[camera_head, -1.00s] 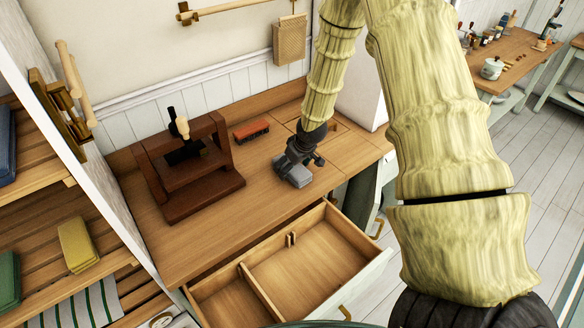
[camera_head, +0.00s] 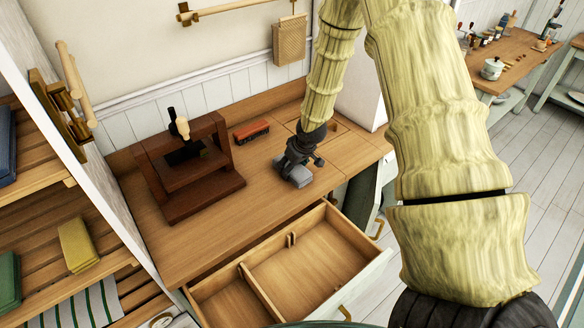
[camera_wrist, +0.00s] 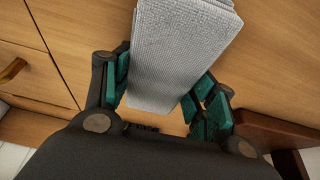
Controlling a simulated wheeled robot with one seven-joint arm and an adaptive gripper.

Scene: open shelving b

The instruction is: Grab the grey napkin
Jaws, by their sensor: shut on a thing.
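The grey napkin (camera_wrist: 178,55) is a folded, textured cloth that shows large between the fingers in the wrist view. It also shows as a small grey block (camera_head: 297,176) on the wooden desk top in the head view. My gripper (camera_wrist: 165,92) has its green-padded fingers on either side of the napkin and is shut on it. In the head view my gripper (camera_head: 299,158) is low over the desk, right at the napkin. I cannot tell whether the napkin is touching the desk or just above it.
A dark wooden press (camera_head: 188,165) stands left on the desk (camera_head: 225,222). A red-brown brush (camera_head: 251,131) lies behind the gripper. An open, divided drawer (camera_head: 310,262) sticks out in front. Shelves at left hold a yellow folded cloth (camera_head: 78,245).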

